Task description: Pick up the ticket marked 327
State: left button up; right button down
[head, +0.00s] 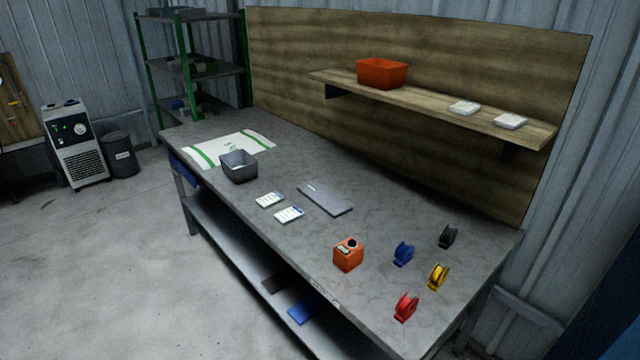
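Two white tickets with blue print lie flat on the grey workbench (370,225). One ticket (270,200) is farther back and left; the other ticket (289,214) is nearer and to the right. Their numbers are too small to read, so I cannot tell which is marked 327. Two white pads or stacks, one (464,108) left of the other (510,121), lie on the wooden shelf; no marking on them is readable. Neither of my grippers shows in the head view.
An orange device (348,255) and several tape dispensers, including a red one (405,307), stand to the right. An orange bin (381,73) sits on the shelf.

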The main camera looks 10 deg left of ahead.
aim_at(285, 217)
jog(key=i+j, duration=0.75)
jog(key=i, duration=0.1)
